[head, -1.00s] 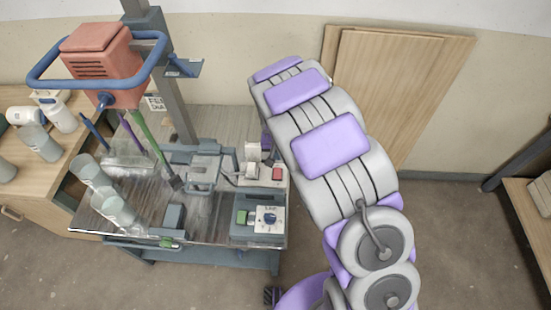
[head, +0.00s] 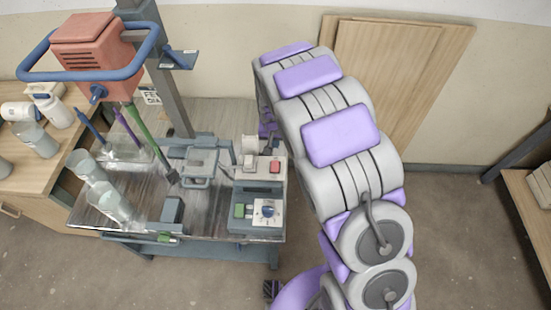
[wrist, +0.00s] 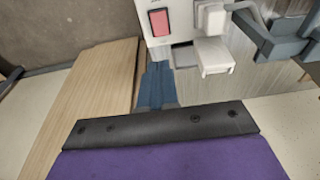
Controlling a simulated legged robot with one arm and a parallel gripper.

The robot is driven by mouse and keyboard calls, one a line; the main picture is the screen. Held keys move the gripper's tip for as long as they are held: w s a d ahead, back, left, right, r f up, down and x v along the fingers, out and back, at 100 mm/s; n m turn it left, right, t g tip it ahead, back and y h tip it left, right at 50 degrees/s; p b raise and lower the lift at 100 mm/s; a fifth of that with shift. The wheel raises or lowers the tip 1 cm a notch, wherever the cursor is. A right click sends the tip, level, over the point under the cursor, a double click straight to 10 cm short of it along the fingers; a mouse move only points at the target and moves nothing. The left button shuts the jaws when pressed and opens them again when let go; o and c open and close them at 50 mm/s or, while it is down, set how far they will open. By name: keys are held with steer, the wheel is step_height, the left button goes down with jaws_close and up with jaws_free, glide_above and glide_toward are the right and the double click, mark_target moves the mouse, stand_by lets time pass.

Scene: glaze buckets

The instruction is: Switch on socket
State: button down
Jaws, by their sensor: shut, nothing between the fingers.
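The socket unit (head: 271,176) is a pale panel on a blue-grey base at the right end of the workbench. Its red rocker switch (head: 275,167) faces up and also shows at the top of the wrist view (wrist: 159,22). I cannot tell its position. A white plug-like block (head: 250,145) stands beside the switch, with a grey cable in the wrist view. My gripper (head: 267,129), purple with a black front plate, is behind the unit, partly hidden by my arm. In the wrist view my gripper (wrist: 155,121) is shut and empty, apart from the switch.
A dial box (head: 267,212) with a green button (head: 239,211) sits in front of the socket unit. A red mixer head (head: 92,48) with a blue handle hangs on a post at left. Wooden boards (head: 400,85) lean on the wall.

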steer(key=shift+a, duration=0.1)
steer(key=b, duration=0.3)
glide_toward(275, 162)
steer(key=f, duration=0.4)
steer(key=w+f, duration=0.1)
steer(key=f, duration=0.2)
